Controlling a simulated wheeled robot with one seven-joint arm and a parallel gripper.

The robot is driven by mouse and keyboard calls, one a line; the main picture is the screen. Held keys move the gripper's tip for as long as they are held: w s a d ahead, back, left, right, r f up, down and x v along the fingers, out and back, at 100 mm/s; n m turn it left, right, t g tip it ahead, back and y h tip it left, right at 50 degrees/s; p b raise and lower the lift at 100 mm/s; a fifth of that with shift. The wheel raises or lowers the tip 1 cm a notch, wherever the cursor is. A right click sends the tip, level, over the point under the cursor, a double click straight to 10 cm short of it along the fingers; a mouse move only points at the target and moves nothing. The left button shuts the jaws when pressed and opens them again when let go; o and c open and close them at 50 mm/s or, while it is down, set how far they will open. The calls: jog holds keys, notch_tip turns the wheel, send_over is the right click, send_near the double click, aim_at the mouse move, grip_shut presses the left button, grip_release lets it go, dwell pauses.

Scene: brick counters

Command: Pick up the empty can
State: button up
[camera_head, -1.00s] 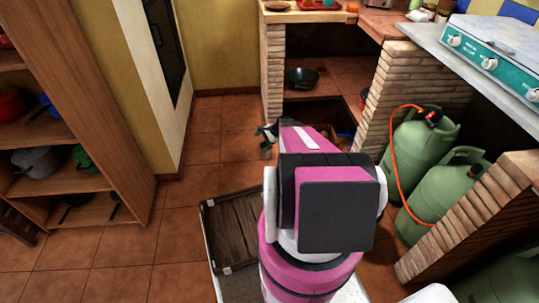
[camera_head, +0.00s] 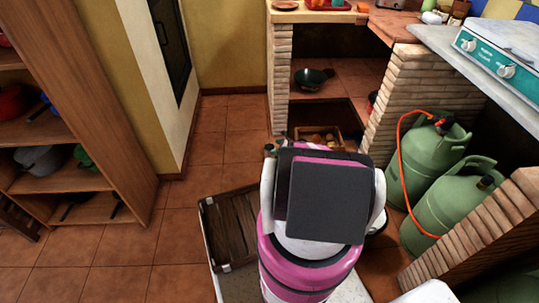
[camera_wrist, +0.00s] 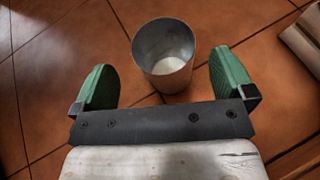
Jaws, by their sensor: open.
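The empty can (camera_wrist: 164,58) is an open-topped grey metal can standing upright on the tiled floor in the wrist view. Its inside is bare. My gripper (camera_wrist: 168,82) is open, with one green finger on each side and the can ahead of and roughly between the fingertips. I cannot tell how far down the fingers are along the can. In the head view the can is not visible, and my arm covers most of the middle.
A wooden crate (camera_head: 203,225) lies left of my arm. Green gas cylinders (camera_head: 436,150) with an orange hose stand right under the counter (camera_head: 445,45). A wooden shelf (camera_head: 85,100) stands left. The tiled floor (camera_head: 208,140) is clear between shelf and brick counter.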

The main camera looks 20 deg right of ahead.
aim_at(265, 147)
jog(key=shift+x, duration=2.7)
jog(key=shift+d+f, duration=0.15)
jog(key=c, duration=1.2)
